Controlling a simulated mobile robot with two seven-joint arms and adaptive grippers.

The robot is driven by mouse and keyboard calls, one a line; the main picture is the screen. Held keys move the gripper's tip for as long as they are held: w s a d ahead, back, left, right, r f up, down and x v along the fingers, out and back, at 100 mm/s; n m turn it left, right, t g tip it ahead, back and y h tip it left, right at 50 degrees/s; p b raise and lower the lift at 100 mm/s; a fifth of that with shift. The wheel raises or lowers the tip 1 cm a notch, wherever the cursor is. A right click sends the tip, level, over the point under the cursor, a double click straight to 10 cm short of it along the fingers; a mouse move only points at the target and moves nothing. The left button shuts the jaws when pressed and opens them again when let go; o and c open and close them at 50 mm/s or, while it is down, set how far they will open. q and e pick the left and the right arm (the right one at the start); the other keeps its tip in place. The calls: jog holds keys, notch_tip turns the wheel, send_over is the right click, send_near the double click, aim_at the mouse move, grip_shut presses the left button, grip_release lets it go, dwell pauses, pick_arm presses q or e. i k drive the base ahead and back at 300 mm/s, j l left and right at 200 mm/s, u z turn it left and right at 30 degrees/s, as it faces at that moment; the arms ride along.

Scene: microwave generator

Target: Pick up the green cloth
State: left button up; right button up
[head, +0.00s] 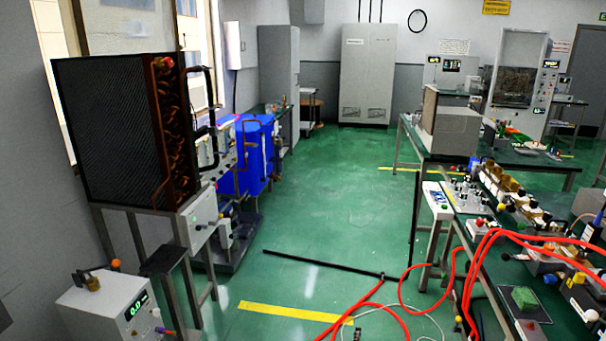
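Nothing visible is touching the cloth.
Red hoses (468,275) loop over the bench edge to the floor. A black bar (320,264) lies across the green floor. A white meter box (112,305) stands at lower left. The central aisle (330,200) is mostly clear.

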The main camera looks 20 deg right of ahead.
aim_at(525, 299)
jog(key=i+l+z, duration=0.2)
jog(key=i+z, duration=0.3)
jog(key=i, duration=0.3)
jog(key=i+j+z, duration=0.15)
jog(key=i+z, duration=0.35)
jog(key=i, duration=0.35)
jog(key=i+z, duration=0.2)
jog(key=i, duration=1.4)
jog(key=i+u, duration=0.15)
jog(key=u, duration=7.55)
